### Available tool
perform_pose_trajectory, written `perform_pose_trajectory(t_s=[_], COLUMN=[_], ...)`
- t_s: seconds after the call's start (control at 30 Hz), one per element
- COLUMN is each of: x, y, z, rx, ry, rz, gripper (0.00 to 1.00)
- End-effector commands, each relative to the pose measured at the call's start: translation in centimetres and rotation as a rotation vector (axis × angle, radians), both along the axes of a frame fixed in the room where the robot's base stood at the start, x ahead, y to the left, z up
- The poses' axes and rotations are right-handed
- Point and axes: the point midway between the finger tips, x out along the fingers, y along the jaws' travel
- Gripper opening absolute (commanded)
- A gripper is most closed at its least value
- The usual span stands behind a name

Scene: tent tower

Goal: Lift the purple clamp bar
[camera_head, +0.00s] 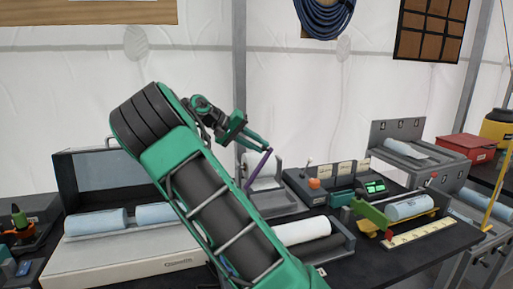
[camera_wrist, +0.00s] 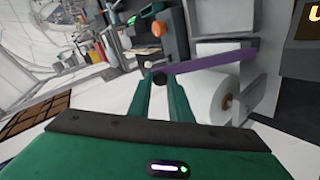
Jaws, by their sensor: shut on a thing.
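The purple clamp bar (camera_head: 258,167) shows in the head view as a thin slanted bar below the fingertips of my green gripper (camera_head: 262,147). In the wrist view the purple bar (camera_wrist: 212,60) runs to the right from the tips of my gripper (camera_wrist: 160,78), with its left end at a dark round pivot or knob between the fingertips. The gripper is shut on the bar near that end. A white roll (camera_wrist: 208,98) lies just behind and below the bar, in a grey holder (camera_wrist: 258,92). My arm hides part of the bench in the head view.
An orange-knobbed panel (camera_head: 314,183) with green displays stands right of the roll holder. A white cylinder (camera_head: 302,230) lies in a tray in front. Blue-white rolls (camera_head: 97,223) lie in an open case at left. A green-handled device (camera_head: 372,214) stands at right.

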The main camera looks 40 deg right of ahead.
Motion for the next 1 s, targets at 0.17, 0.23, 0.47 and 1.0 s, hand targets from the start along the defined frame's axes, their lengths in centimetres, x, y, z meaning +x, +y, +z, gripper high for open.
perform_pose_trajectory(t_s=[0.17,0.23,0.47,1.0], x=[-0.2,-0.2,-0.2,-0.6], y=[0.2,0.2,0.0,3.0], z=[-0.4,-0.4,-0.2,5.4], rx=[0.01,0.01,0.007,0.007], ry=[0.007,0.006,0.004,0.006], rz=[-0.004,-0.005,-0.005,-0.003], gripper=[0.23,0.37,0.37,0.37])
